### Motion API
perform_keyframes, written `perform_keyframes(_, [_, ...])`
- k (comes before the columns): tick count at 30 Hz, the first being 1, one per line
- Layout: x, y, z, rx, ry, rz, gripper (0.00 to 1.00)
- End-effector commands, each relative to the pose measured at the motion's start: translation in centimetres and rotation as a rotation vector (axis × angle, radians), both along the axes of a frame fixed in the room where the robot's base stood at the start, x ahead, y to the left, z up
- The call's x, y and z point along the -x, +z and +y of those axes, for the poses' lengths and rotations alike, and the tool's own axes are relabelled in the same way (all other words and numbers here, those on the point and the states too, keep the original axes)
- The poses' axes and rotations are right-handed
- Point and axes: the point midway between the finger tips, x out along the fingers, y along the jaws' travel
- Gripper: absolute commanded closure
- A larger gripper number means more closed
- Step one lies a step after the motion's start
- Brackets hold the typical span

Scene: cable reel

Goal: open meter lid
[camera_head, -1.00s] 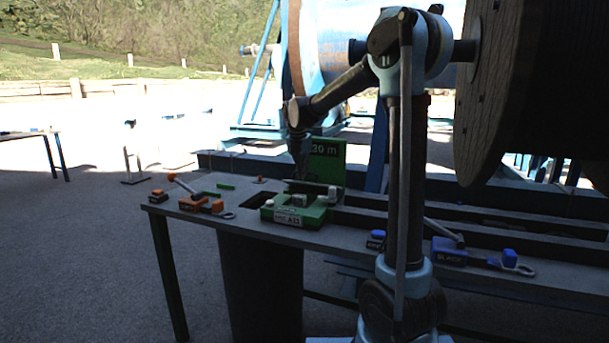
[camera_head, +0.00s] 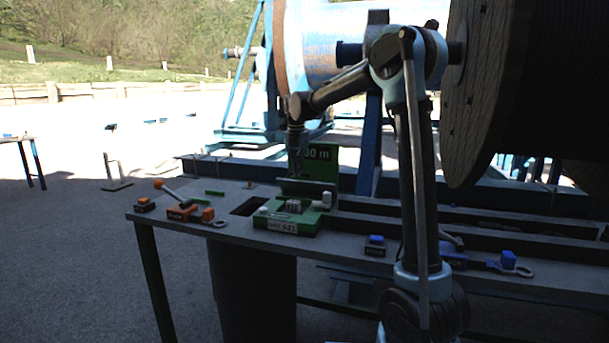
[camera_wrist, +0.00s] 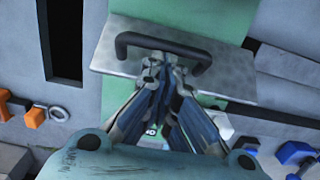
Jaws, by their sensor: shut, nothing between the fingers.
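The green meter (camera_head: 290,222) sits on the bench, its label and a small counter block (camera_head: 292,206) facing front. Its lid (camera_head: 307,187) shows as a tilted grey plate at the back of the meter, before a green sign. In the wrist view the lid (camera_wrist: 120,55) is a metal plate with a black bar handle (camera_wrist: 150,40). My gripper (camera_head: 298,175) is shut and empty at the lid. In the wrist view my gripper's fingertips (camera_wrist: 163,65) are close together beside the handle; I cannot tell whether they touch it.
A green length sign (camera_head: 322,162) stands behind the meter. Orange tools (camera_head: 182,213) lie left of a dark bench opening (camera_head: 247,206). Blue tools (camera_head: 508,260) lie to the right, and a large cable reel (camera_head: 470,110) stands behind.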

Motion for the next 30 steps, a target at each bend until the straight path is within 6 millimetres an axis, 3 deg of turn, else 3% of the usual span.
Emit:
perform_keyframes(12, [-2.1, 0.5, -0.4, 0.000, 0.000, -0.001, 1.00])
perform_keyframes(30, [-2.3, 0.5, -0.4, 0.001, 0.002, -0.002, 1.00])
